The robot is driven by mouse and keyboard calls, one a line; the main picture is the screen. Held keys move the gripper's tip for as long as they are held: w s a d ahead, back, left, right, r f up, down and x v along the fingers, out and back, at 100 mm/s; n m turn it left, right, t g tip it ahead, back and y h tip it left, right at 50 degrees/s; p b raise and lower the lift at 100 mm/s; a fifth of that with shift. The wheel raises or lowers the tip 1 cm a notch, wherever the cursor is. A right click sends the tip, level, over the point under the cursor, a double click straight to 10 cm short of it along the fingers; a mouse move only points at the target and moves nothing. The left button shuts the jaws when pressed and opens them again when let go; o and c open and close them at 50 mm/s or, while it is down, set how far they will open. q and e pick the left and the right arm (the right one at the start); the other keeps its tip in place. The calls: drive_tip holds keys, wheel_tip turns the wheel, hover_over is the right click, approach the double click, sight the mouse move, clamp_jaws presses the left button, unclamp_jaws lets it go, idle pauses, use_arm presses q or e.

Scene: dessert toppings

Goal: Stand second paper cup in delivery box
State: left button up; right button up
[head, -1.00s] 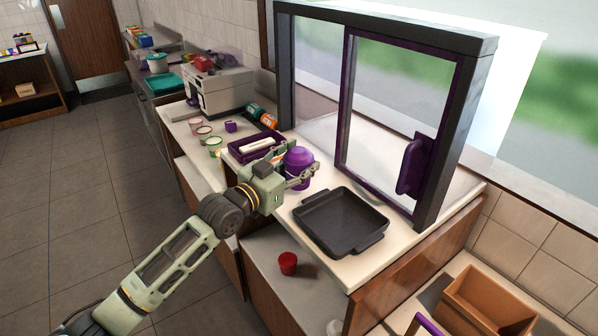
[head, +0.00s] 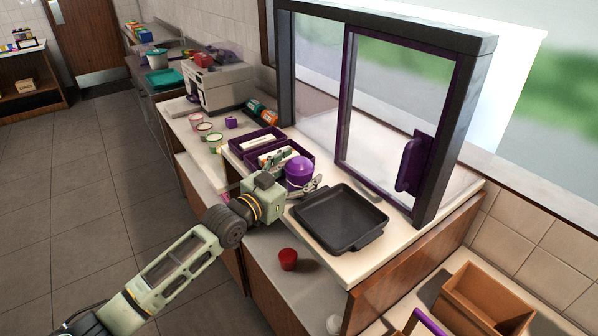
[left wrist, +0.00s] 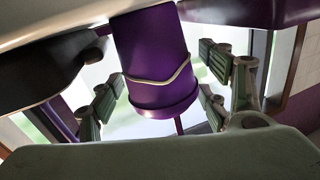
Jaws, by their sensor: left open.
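A purple domed container (head: 299,172) stands on the white counter by the black tray. In the left wrist view its purple side (left wrist: 155,62) fills the gap between the fingers. My left gripper (head: 296,181) is open, with its fingers on either side of the container; it also shows in the left wrist view (left wrist: 158,90). I cannot tell whether the fingers touch it. Several small cups, one of them a green and white cup (head: 214,139), stand at the counter's far left. A brown open box (head: 452,311) is at lower right. My right gripper is not in view.
A black tray (head: 372,241) lies right of the gripper. A purple divided bin (head: 240,149) holds pale and orange items behind it. A red cup (head: 288,259) stands on the lower shelf. A window frame (head: 440,150) rises behind the counter.

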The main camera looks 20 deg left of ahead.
use_arm(q)
drive_tip(key=shift+r, duration=0.1)
drive_tip(key=shift+s, duration=0.15)
drive_tip(key=b+v, duration=0.2)
drive_tip(key=v, duration=0.9)
drive_tip(key=shift+s+a+b, duration=0.2)
drive_tip(key=shift+s+b, duration=0.15)
drive_tip(key=shift+r, duration=0.1)
